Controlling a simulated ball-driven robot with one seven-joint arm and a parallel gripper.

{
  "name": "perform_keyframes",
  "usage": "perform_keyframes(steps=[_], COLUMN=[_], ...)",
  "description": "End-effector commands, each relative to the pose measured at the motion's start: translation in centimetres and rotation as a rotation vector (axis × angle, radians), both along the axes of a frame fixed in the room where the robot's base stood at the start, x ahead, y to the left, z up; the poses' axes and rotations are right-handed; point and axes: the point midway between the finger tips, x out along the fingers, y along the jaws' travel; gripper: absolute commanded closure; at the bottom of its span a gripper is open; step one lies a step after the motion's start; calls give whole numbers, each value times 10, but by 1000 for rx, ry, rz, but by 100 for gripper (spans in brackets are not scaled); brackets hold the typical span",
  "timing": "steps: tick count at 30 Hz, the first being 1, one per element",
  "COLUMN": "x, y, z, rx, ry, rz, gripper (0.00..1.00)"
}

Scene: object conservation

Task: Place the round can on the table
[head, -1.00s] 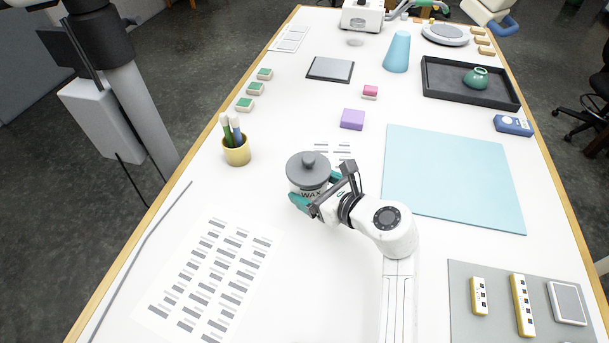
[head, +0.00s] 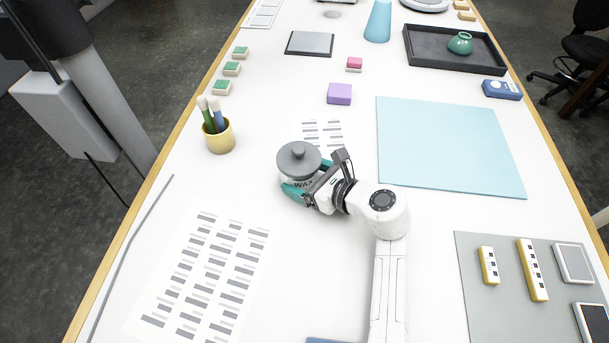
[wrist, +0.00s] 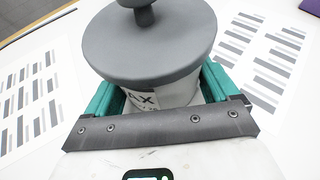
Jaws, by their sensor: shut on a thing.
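The round can (head: 299,163) has a grey knobbed lid and a white body with dark lettering that reads "WAX". It is upright over the white table (head: 290,270), and I cannot tell whether its base touches the table. My gripper (head: 298,190) has teal fingers and is shut around the can's body below the lid. In the wrist view the can (wrist: 150,45) fills the upper middle, with a teal finger on each side. The can's lower part is hidden by my gripper.
A yellow cup of pens (head: 219,136) stands to the left. A printed sheet (head: 205,275) lies at front left. A light blue mat (head: 448,145) lies to the right, and a grey mat (head: 510,318) at front right. A purple block (head: 340,94) is behind the can.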

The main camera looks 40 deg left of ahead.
Motion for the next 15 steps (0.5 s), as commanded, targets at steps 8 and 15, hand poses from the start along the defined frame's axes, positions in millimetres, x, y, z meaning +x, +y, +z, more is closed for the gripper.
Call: perform_keyframes(steps=[8,15], x=[0,0], y=[0,0], z=[-2,2], rx=[0,0], ry=[0,0], rz=[-1,0], gripper=[0,0])
